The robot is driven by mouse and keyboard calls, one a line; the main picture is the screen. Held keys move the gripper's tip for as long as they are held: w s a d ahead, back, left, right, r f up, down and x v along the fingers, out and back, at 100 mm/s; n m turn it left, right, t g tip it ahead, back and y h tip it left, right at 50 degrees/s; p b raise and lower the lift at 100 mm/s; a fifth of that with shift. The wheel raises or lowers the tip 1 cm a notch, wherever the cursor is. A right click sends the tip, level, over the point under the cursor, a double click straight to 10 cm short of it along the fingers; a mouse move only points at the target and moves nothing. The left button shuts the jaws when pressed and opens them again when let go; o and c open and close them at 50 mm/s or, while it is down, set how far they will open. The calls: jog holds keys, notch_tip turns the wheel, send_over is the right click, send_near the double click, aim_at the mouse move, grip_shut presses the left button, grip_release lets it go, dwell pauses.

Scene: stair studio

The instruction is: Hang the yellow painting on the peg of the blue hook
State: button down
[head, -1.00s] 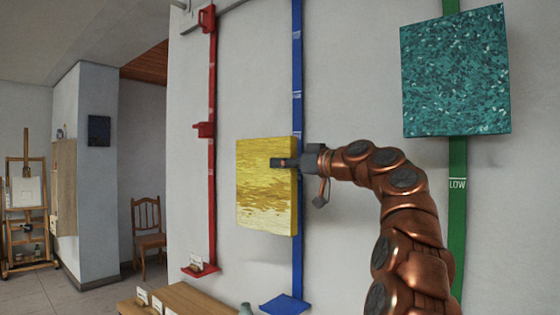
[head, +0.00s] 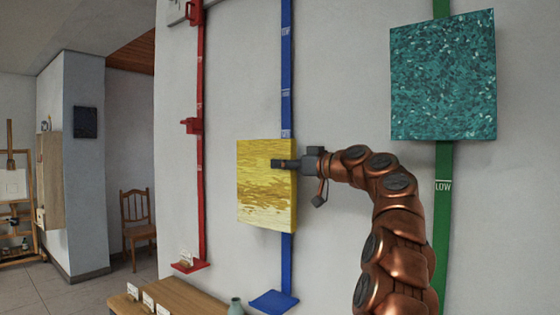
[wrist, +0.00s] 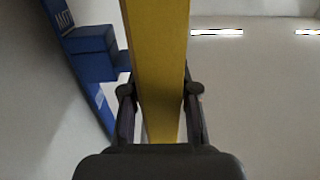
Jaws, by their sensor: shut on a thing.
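The yellow painting (head: 262,205) is a square canvas in yellow and pale streaks. It is upright in the head view, in front of the blue hook strip (head: 287,75). My gripper (head: 283,163) is shut on its right edge. In the wrist view the canvas edge (wrist: 156,60) runs between the two fingers (wrist: 160,95). A blue block with a protruding peg (wrist: 95,52) shows left of the canvas there, apart from it. In the head view the painting hides that part of the strip, so I cannot tell the gap to the peg.
A red strip (head: 201,90) with hooks is to the left. A teal painting (head: 443,75) hangs on the green strip (head: 443,200) to the right. A wooden bench (head: 180,300) with cards and a vase (head: 236,306) stands below. The blue strip ends in a foot ledge (head: 273,301).

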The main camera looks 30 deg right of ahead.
jog(key=shift+w+d+f+p, duration=0.25)
jog(key=shift+d+p, duration=0.1)
jog(key=shift+d, duration=0.25)
jog(key=shift+w+d+f+p, duration=0.2)
jog(key=shift+d+p, duration=0.15)
jog(key=shift+d, duration=0.3)
jog(key=shift+w+d+f+p, duration=0.25)
jog(key=shift+d+p, duration=0.1)
jog(key=shift+d, duration=0.25)
jog(key=shift+f, duration=0.1)
jog(key=c, duration=0.8)
grip_release()
jog(key=shift+s, duration=0.15)
jog(key=v, duration=1.2)
